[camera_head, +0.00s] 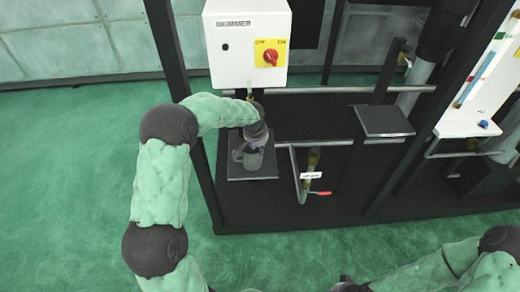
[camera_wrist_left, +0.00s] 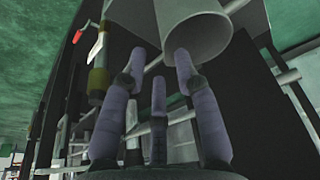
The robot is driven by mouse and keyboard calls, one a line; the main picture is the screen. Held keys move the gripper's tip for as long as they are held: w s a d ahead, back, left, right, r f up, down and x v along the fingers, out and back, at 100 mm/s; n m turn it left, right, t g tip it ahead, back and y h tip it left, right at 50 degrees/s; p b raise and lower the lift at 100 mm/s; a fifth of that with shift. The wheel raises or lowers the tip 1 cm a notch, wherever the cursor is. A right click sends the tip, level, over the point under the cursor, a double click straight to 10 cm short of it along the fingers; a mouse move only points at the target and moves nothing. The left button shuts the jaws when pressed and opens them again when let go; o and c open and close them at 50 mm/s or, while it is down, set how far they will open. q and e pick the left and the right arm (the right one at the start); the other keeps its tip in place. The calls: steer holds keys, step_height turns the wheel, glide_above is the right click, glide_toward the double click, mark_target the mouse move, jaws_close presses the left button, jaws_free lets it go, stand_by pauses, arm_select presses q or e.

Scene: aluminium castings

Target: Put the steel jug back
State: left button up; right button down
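The steel jug (camera_head: 253,160) stands upright on a dark square plate (camera_head: 266,175) below the white control box, its handle toward the left. My left gripper (camera_head: 256,141) is just above and behind the jug's top in the head view and hides part of it. In the left wrist view, which looks upside down, the fingers (camera_wrist_left: 160,70) are spread with nothing between them. A grey cylinder (camera_wrist_left: 190,15), apparently the jug, is close beyond the fingertips; I cannot tell whether they touch. My right gripper (camera_head: 347,285) is cut off at the bottom edge.
The white box (camera_head: 246,60) with a red knob hangs above the jug. A valve with a red lever (camera_head: 320,193) and pipe stands right of the plate. A second dark plate (camera_head: 384,121) is further right. Black frame posts (camera_head: 205,180) stand close to my left arm.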

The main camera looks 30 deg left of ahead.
arm_select(q)
steer(key=s+d+f+m+g+h, duration=0.1)
steer(key=s+d+f+h, duration=0.1)
steer(key=s+d+f, duration=0.4)
steer(key=s+d+f+h, duration=0.1)
steer(key=s+d+f, duration=0.4)
steer(key=d+f, duration=0.4)
steer(key=s+d+f+g, duration=0.1)
steer(key=s+d+f, duration=0.3)
steer(key=s, duration=0.6)
steer(key=s+d+f+g+h, duration=0.1)
steer(key=s+d+f, duration=0.3)
steer(key=s, duration=0.6)
steer(key=shift+d+n+h, duration=0.3)
steer(key=shift+d+n, duration=0.1)
steer(key=shift+d, duration=0.2)
